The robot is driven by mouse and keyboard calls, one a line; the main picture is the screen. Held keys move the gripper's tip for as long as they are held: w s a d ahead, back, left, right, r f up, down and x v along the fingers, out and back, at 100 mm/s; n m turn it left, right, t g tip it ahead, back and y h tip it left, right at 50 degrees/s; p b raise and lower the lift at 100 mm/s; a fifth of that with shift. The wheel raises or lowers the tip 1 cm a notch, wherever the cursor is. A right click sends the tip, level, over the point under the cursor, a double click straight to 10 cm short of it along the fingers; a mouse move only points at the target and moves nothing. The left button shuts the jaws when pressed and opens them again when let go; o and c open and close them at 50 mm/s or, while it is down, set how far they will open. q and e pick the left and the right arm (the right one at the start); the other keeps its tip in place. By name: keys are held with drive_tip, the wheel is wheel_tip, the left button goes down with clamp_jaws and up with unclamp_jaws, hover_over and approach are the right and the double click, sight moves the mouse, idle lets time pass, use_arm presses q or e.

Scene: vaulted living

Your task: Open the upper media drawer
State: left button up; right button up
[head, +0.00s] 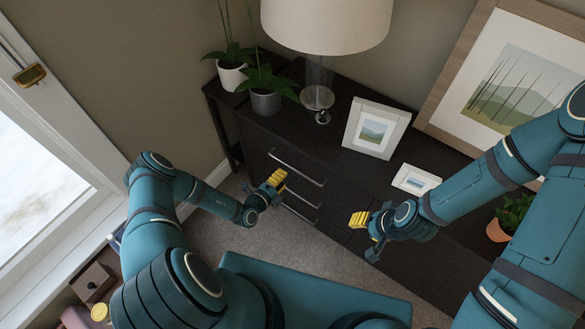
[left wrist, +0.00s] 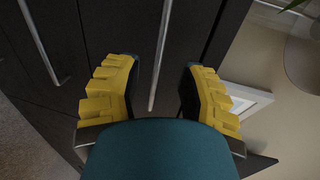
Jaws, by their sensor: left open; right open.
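The dark media cabinet (head: 340,178) stands against the wall, with long metal bar handles on its drawer fronts. The upper drawer handle (head: 298,167) is the highest one, and its drawer looks closed. My left gripper (head: 277,180) is open in front of the drawers, near the left part of this handle. In the left wrist view, the upper handle (left wrist: 160,60) runs between the open yellow fingers, touching neither as far as I see; the depth gap is unclear. A lower handle (left wrist: 40,45) lies left of them. My right gripper (head: 361,222) is open and empty, farther right before the cabinet.
On the cabinet top are a lamp (head: 325,22), potted plants (head: 265,100), a white picture frame (head: 376,128), a smaller frame (head: 415,180) and a large picture (head: 515,75). Carpet (head: 240,237) lies open before the drawers. A window (head: 40,170) is at left.

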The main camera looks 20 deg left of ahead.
sight(292, 168)
use_arm(q)
drive_tip(key=b+x, duration=0.1)
drive_tip(key=x, duration=0.6)
clamp_jaws()
